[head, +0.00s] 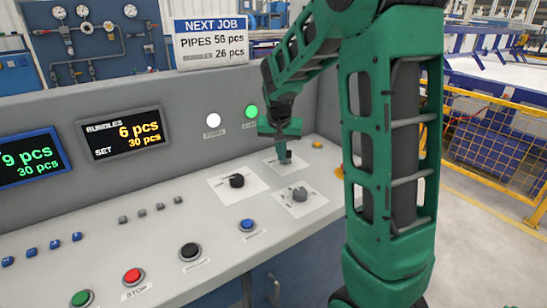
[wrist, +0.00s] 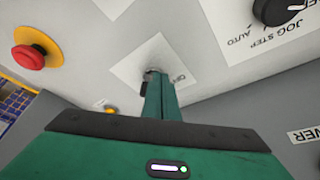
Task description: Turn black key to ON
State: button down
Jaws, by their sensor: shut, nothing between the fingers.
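The black key (head: 289,155) is on a white plate (head: 275,164) toward the back right of the console. In the wrist view, its dark part (wrist: 147,86) is mostly hidden by the fingers, and a partly covered ON/OFF-type label is beside it. My gripper (head: 282,148) points down at the key, and its fingers are shut with nothing between them. In the wrist view, the fingertips (wrist: 156,76) overlap the key on its plate. I cannot tell whether they touch it. The key's exact angle is hidden.
A black selector knob (head: 237,181) and a grey knob (head: 300,194) stand on neighbouring plates. A red mushroom button (wrist: 33,57) on a yellow base is left in the wrist view. A white lamp (head: 213,120) and a green lamp (head: 252,112) are on the upright panel behind.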

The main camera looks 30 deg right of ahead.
jog(key=shift+w+d, duration=0.25)
